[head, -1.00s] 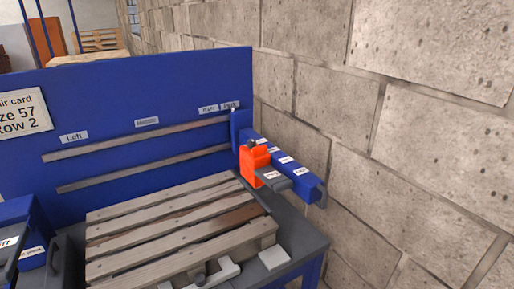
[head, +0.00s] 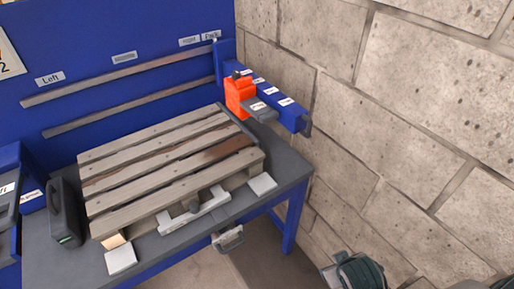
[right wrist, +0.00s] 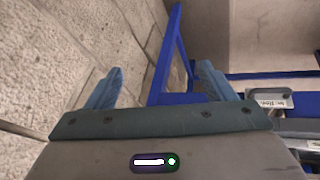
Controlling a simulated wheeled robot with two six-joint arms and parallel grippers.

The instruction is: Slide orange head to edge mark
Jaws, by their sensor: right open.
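The orange head (head: 238,95) sits on a blue beam (head: 287,111) that juts out from the right end of the blue back panel. A dark knob tops the head and a grey labelled arm (head: 261,110) points from it toward the front. Small white labels line the beam; their text is too small to read, and I cannot tell which is the edge mark. My right gripper (right wrist: 160,84) is open and empty in the right wrist view, well away from the head. Part of my right arm shows at the bottom right of the head view. My left gripper is not in view.
A wooden pallet (head: 165,165) lies on the grey bench (head: 290,172), below and left of the beam. A block wall (head: 420,110) stands close on the right. A black case (head: 65,212) stands at the left. Floor is free in front of the bench.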

